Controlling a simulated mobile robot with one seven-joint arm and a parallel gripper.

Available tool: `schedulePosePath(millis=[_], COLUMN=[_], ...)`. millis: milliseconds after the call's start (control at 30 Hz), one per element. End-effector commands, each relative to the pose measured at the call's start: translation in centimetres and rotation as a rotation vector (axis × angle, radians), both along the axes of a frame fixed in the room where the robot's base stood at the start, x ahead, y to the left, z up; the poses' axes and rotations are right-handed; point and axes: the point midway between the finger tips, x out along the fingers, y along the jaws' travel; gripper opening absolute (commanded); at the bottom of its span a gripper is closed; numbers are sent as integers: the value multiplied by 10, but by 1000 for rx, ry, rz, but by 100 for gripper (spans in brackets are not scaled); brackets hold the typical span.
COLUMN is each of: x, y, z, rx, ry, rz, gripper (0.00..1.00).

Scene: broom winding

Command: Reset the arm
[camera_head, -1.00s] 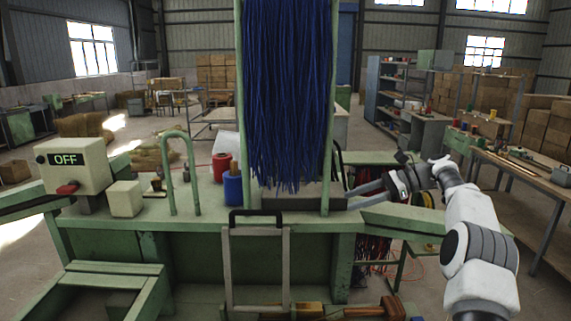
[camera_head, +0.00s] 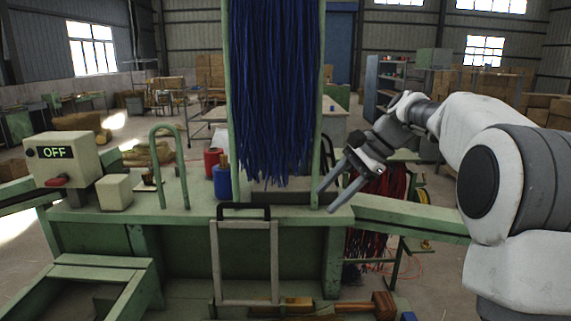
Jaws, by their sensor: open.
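My gripper (camera_head: 331,194) shows in the head view at the right end of the green bench. Its two grey fingers point down and to the left, spread apart with nothing between them. They are just right of the green upright frame that holds the hanging blue bristles (camera_head: 272,95). My white arm comes in from the right side and hides part of the room behind it.
The green bench (camera_head: 340,218) carries a switch box reading OFF (camera_head: 62,158), a green hoop (camera_head: 168,160), and red and blue spools (camera_head: 221,180). A metal frame with a black handle (camera_head: 243,255) stands in front. Dark red bristles (camera_head: 375,222) hang beyond the bench at right.

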Motion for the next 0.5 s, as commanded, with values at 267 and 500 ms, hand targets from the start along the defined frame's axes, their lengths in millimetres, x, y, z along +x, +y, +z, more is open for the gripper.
schedulePosePath(millis=[267,500], x=[-77,-145], y=[7,0], z=[-1,-14], rx=[-235,-425], ry=[-172,-312], rz=[157,310], gripper=[52,52])
